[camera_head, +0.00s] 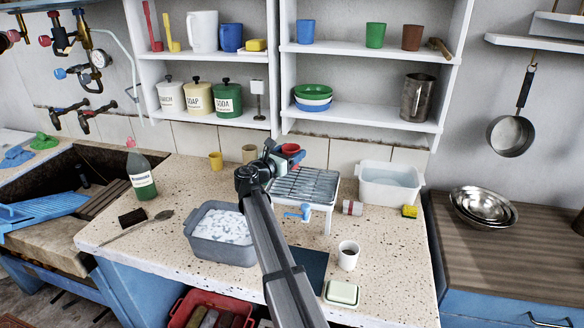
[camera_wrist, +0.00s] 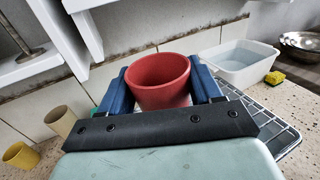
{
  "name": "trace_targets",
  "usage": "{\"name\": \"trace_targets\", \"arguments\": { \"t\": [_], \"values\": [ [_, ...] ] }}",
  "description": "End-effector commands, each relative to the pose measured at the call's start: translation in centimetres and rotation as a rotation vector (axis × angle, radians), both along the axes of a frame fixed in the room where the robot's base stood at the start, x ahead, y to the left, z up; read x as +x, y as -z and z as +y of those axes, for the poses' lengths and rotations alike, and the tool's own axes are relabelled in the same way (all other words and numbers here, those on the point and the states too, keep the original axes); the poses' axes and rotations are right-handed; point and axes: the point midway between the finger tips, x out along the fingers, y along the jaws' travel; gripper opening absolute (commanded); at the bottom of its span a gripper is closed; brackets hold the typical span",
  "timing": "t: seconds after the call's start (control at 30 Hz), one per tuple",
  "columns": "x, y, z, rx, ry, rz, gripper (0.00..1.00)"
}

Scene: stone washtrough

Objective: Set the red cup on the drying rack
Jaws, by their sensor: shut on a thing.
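The red cup (camera_wrist: 158,80) is upright between the two blue fingers of my gripper (camera_wrist: 160,88) in the wrist view. My gripper is shut on it. In the head view the red cup (camera_head: 290,149) shows at the end of my arm, by the back left edge of the drying rack (camera_head: 305,184). The rack is a wire grid on white legs on the speckled counter. In the wrist view the rack's grid (camera_wrist: 278,128) shows behind and to the right of my gripper. I cannot tell whether the cup touches the rack; its base is hidden.
A white tub (camera_head: 390,185) stands right of the rack. A yellow cup (camera_head: 216,161) and a tan cup (camera_head: 249,153) stand to its left. A grey basin (camera_head: 222,233) with suds is in front left. A white mug (camera_head: 348,255) stands at the front. Shelves (camera_head: 350,112) hang above.

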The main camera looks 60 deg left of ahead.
Motion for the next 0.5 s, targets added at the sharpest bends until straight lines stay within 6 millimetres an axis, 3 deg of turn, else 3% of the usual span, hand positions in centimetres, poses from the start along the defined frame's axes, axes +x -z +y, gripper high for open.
{"name": "trace_targets", "arguments": {
  "t": [0.5],
  "values": [
    [0.0, 4.7, 0.0, 0.0, 0.0, -0.001, 0.29]
  ]
}}
